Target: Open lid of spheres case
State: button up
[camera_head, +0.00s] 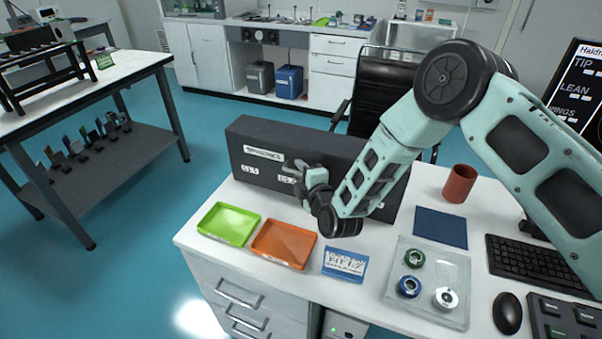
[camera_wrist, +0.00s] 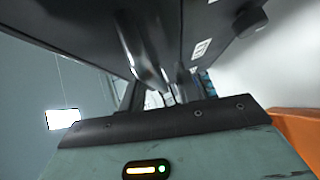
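The spheres case (camera_head: 235,157) is a long dark grey box on the white table. Its front carries a white name label and smaller number labels, and its lid looks shut. My gripper (camera_head: 292,172) is in front of the case's front face, close to the name label. In the wrist view the dark case (camera_wrist: 215,25) fills the top, with white labels along it. The fingers (camera_wrist: 158,65) point toward it and look dark and blurred. I cannot tell whether they touch the case or how far apart they are. My arm hides the case's right part.
A green tray (camera_head: 229,224), an orange tray (camera_head: 284,244) and a blue-white card (camera_head: 345,263) lie before the case. A red cup (camera_head: 459,183), blue mat (camera_head: 441,227) and clear tray with three round parts (camera_head: 433,263) stand right. A black chair (camera_head: 384,95) is behind.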

grip_shut()
jog(key=shift+r, duration=0.15)
